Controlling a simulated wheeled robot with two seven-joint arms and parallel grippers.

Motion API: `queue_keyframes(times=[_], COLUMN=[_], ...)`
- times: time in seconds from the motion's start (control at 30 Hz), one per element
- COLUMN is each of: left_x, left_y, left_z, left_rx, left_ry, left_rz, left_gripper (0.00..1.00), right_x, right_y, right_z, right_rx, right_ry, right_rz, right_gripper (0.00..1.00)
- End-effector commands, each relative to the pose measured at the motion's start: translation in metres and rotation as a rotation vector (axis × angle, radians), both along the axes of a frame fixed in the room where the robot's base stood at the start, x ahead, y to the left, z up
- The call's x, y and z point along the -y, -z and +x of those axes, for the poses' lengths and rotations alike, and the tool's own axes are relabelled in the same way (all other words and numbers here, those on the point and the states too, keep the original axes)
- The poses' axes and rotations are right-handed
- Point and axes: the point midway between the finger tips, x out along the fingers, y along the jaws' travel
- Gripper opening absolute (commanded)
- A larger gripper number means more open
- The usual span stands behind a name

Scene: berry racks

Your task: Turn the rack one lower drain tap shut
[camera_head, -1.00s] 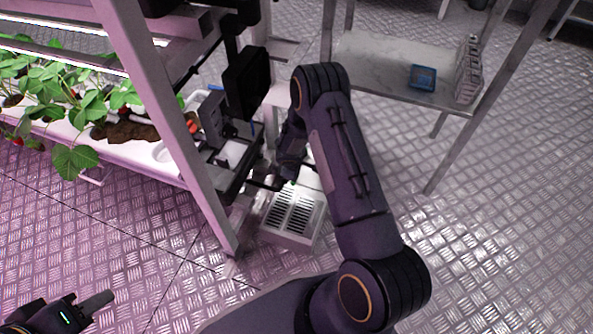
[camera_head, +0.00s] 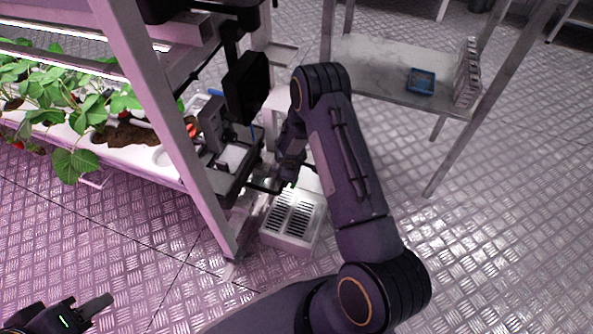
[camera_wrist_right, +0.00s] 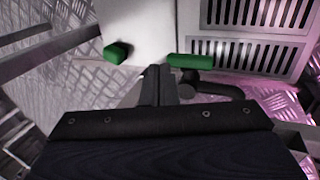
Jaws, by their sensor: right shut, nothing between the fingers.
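In the right wrist view, a green tap handle (camera_wrist_right: 190,61) lies level beside a dark pipe (camera_wrist_right: 215,86). A shorter green block (camera_wrist_right: 118,53) is to its left, by a pale panel. My right gripper (camera_wrist_right: 156,72) is shut and empty, with its tips just left of the longer handle; I cannot tell whether they touch it. In the head view, my right gripper (camera_head: 289,176) is low beside the rack (camera_head: 165,120), mostly hidden by its own arm. My left gripper (camera_head: 97,306) is at the lower left, away from the rack; its jaw opening is unclear.
A pale slotted box (camera_head: 288,238) stands on the floor below my right gripper. A black panel (camera_head: 246,85) hangs above. Strawberry plants (camera_head: 72,160) fill the left trough. A shelf (camera_head: 375,60) with a blue tray (camera_head: 421,82) stands behind. The floor right is clear.

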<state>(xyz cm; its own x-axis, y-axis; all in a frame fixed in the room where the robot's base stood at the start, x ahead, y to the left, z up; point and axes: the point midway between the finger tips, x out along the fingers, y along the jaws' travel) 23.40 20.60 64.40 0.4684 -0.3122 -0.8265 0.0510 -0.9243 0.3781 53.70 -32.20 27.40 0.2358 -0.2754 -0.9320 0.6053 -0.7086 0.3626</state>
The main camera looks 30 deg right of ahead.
Motion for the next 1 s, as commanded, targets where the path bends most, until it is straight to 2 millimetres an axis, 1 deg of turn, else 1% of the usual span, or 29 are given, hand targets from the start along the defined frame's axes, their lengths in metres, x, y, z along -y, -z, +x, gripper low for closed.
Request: queue_keyframes(times=[0.07,0.17,0.27,0.33,0.5,0.6,0.7,0.83,1.0], left_x=[0.000,0.000,0.000,0.000,0.000,0.000,0.000,0.000,0.000], left_y=[-0.002,-0.009,-0.020,-0.030,-0.044,-0.051,-0.056,-0.059,-0.060], left_z=[0.000,0.000,0.000,0.000,0.000,0.000,0.000,0.000,0.000], left_rx=[0.000,0.000,0.000,0.000,0.000,0.000,0.000,0.000,0.000], left_ry=[0.000,0.000,0.000,0.000,0.000,0.000,0.000,0.000,0.000], left_rz=[0.000,0.000,0.000,0.000,0.000,0.000,0.000,0.000,0.000], left_gripper=[0.36,0.36,0.36,0.36,0.36,0.36,0.36,0.36,0.36], right_x=[0.000,-0.002,-0.004,-0.006,-0.006,-0.006,-0.006,-0.006,-0.006], right_y=[-0.003,-0.014,-0.033,-0.050,-0.089,-0.108,-0.124,-0.135,-0.139], right_z=[0.000,0.001,0.003,0.005,0.005,0.005,0.004,0.004,0.004], right_rx=[0.000,0.002,0.002,0.003,0.003,0.004,0.002,0.001,0.000], right_ry=[0.000,0.002,0.002,0.002,0.002,0.002,0.002,0.001,0.001], right_rz=[0.000,0.000,0.000,0.000,-0.001,0.001,0.000,0.001,0.000], right_gripper=[0.00,0.00,0.00,0.00,0.00,0.00,0.00,0.00,0.00])
